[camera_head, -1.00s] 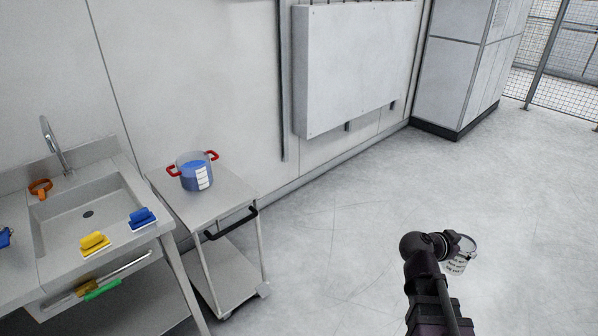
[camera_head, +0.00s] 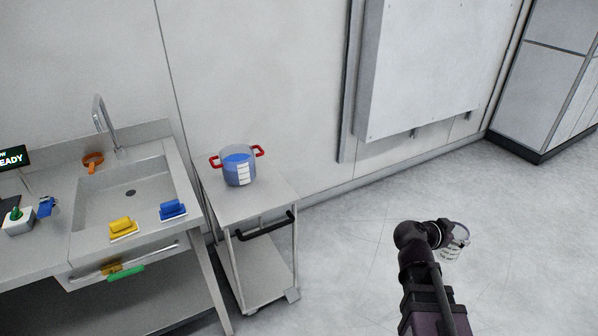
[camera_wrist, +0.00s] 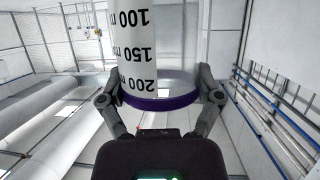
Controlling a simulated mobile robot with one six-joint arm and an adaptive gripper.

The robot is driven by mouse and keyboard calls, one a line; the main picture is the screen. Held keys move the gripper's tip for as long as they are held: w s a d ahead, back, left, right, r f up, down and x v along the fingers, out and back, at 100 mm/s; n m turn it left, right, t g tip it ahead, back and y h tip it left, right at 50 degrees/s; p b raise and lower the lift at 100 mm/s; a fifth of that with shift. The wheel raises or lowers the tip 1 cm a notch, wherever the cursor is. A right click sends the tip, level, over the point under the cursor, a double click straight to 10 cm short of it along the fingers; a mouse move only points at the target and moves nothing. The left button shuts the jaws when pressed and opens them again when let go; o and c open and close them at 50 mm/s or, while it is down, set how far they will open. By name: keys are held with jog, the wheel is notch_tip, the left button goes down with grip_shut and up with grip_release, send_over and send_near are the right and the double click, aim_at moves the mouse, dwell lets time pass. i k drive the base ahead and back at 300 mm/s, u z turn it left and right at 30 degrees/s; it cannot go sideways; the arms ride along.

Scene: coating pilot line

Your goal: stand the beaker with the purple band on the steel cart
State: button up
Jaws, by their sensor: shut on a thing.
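The beaker with the purple band (camera_wrist: 160,101) fills the middle of the wrist view, with black volume marks on a white label that read upside down there. My gripper (camera_wrist: 160,92) is shut on the beaker, with a finger on each side near the purple band. In the head view the beaker (camera_head: 453,246) shows at the end of my arm, over open floor at the right; my gripper there is mostly hidden behind my wrist. The steel cart (camera_head: 262,203) stands left of the beaker, well apart from it, against the wall beside the sink bench.
A blue pot with red handles (camera_head: 239,170) stands on the cart's top towards the back; the front part is bare. The cart has a black handle (camera_head: 265,226). The sink bench (camera_head: 185,190) with yellow and blue brushes adjoins on the left. Floor between cart and arm is clear.

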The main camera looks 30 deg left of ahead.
aim_at(254, 199)
jog(key=u, duration=0.4)
jog(key=i, duration=0.45)
jog(key=u, duration=0.7)
jog(key=i, duration=0.65)
jog(key=u, duration=0.35)
